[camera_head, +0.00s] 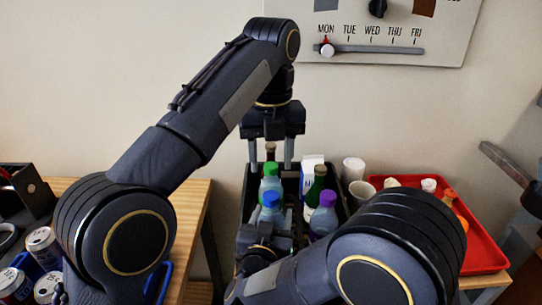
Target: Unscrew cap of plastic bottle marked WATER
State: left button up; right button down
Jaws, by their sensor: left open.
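Several bottles stand in a dark crate (247,192) in the middle. One clear bottle has a green cap (270,169), a bottle in front of it has a blue cap (270,199), and a pale one at the right has a purple cap (328,198). No WATER marking is readable, so I cannot tell which bottle bears it. My left gripper (271,163) points down, open, its fingers apart above the back left of the crate; contact with a bottle cannot be made out. My right gripper's body (262,237) is low at the crate's front; its fingers cannot be made out.
A dark green bottle (316,185) and a white carton (308,165) share the crate. White cups (353,168) stand to its right, beside a red tray (484,240) with bottles. Cans (41,241) lie at the left; the wooden table (190,205) has bare room.

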aim_at(271, 195)
pick_arm(q)
jog(key=shift+m, duration=0.8)
jog(key=shift+f, duration=0.25)
notch_tip(271, 195, down, 8)
jog(key=shift+r, duration=0.25)
